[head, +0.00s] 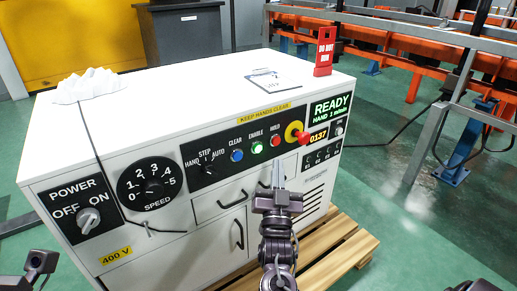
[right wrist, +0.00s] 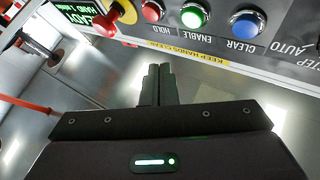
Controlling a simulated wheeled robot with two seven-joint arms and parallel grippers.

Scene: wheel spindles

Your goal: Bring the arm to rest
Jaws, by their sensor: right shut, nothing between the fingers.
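My right gripper (head: 279,172) is shut and empty, in front of the upper drawer of a white control cabinet (head: 215,245). Its fingers point up toward the button panel (head: 222,158), below the red HOLD button (head: 275,139) and the red-and-yellow knob (head: 297,133). In the right wrist view the closed fingers (right wrist: 157,85) show side by side with nothing between them, and the panel appears upside down. The green ENABLE button (head: 257,148) is lit. The display (head: 331,109) reads READY.
The cabinet stands on a wooden pallet (head: 338,250). A red tag (head: 324,52), a paper sheet (head: 270,79) and a crumpled white cloth-like thing (head: 88,85) are on its top. A POWER switch (head: 88,219) and speed dial (head: 150,188) are at left. Green floor is open at right.

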